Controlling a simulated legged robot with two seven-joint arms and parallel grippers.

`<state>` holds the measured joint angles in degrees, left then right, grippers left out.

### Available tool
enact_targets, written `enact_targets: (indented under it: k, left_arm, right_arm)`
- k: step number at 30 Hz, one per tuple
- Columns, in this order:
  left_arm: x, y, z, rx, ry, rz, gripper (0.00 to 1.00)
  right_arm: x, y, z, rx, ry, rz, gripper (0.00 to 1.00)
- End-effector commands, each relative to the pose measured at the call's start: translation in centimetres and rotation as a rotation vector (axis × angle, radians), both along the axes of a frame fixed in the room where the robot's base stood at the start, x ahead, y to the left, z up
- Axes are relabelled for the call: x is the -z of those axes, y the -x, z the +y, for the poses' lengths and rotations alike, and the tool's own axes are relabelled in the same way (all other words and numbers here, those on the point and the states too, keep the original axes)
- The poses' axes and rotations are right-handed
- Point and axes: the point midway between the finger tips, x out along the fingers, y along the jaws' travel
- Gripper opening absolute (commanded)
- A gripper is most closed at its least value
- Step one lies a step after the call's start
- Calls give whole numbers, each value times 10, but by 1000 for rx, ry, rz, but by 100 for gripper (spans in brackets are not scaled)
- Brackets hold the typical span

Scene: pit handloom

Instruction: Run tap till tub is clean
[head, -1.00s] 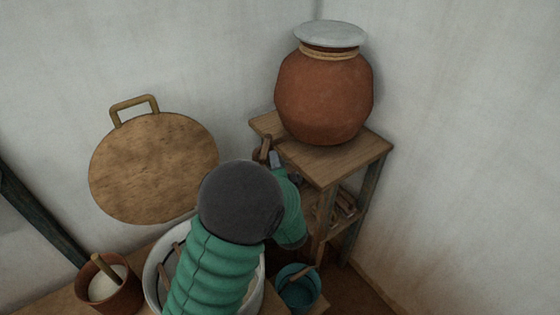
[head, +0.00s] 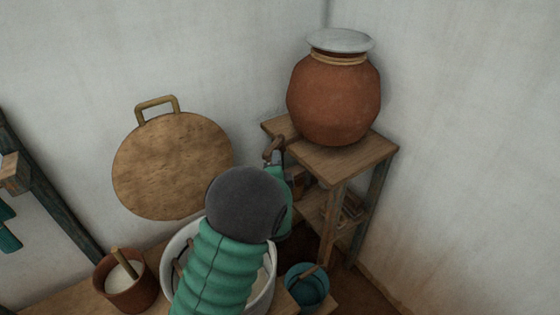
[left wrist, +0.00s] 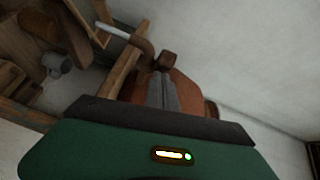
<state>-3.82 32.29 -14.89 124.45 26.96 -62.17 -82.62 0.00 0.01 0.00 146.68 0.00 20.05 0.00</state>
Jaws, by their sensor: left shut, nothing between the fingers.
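A round red-brown clay pot (head: 335,100) with a pale lid stands on a wooden stand in the corner. A brown tap (head: 273,147) shows low at its left side; its knob (left wrist: 168,60) is close to my left fingertips in the left wrist view. My left gripper (head: 277,160) is shut and empty beside the tap; the left wrist view shows its grey fingers (left wrist: 162,90) together. I cannot tell whether they touch the knob. A pale streak leaves the spout (left wrist: 140,44), perhaps water. The white tub (head: 170,262) lies below, largely hidden by my left arm.
The wooden stand (head: 345,160) has a lower shelf with small wooden pieces. A teal bucket (head: 307,289) stands right of the tub. A brown pot (head: 128,294) with a stick stands left. A round board (head: 172,167) leans against the wall.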

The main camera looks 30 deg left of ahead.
Motion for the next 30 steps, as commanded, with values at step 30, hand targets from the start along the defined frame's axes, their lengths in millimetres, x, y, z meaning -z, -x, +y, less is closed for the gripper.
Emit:
enact_targets:
  k: [30]
  left_arm:
    - [-1,8,21,-1,0,-1,0]
  right_arm:
    - [-4,0,0,0,0,0,44]
